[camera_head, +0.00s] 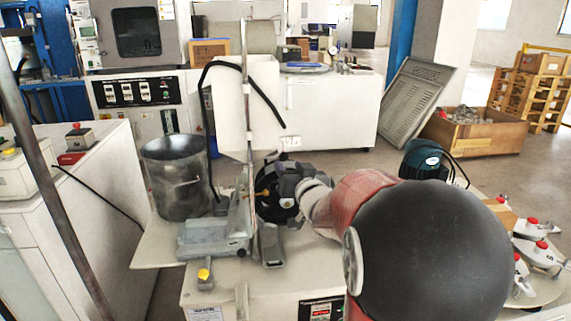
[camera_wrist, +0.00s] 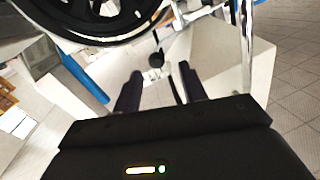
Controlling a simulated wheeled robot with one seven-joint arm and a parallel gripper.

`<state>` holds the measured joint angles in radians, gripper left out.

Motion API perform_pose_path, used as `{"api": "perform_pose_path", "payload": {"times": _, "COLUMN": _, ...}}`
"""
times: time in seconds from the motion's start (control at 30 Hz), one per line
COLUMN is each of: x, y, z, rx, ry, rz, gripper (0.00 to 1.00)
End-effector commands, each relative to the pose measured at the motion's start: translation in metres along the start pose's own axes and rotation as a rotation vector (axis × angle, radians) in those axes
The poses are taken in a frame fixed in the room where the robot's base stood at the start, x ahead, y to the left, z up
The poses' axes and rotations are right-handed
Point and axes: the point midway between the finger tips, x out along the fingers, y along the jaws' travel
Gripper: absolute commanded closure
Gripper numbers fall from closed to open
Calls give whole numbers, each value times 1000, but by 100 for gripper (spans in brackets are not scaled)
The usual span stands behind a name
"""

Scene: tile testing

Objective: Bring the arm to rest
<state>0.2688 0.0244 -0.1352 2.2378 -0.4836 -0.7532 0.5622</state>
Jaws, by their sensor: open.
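My gripper (camera_wrist: 159,80) shows in the wrist view with its two dark fingers apart and nothing held between them. A small round black knob (camera_wrist: 156,60) shows beyond the fingertips; I cannot tell how far off it is. In the camera_head view my red and black arm reaches from the lower right toward the bench-top machine (camera_head: 215,238), which has a grey metal base and a tall upright rod. A black wheel (camera_head: 275,192) stands by that rod, partly covered by my arm's end. A black wheel rim (camera_wrist: 95,22) also fills the upper left of the wrist view.
A metal bucket (camera_head: 175,180) stands left of the machine. A white cabinet (camera_head: 105,190) is further left. Several devices with red knobs (camera_head: 530,250) sit at the right. A wooden crate (camera_head: 470,135) stands on open floor at the back right.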

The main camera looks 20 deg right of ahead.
Motion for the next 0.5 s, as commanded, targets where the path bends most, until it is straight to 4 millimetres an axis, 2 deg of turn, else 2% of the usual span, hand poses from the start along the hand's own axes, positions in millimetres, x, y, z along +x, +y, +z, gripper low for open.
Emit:
{"api": "perform_pose_path", "payload": {"times": 0.13, "x": -10, "y": 0, "z": 0, "rx": 0, "ry": 0, "rz": 0, "gripper": 58}}
{"api": "perform_pose_path", "payload": {"times": 0.5, "x": -10, "y": 0, "z": 0, "rx": 0, "ry": 0, "rz": 0, "gripper": 58}}
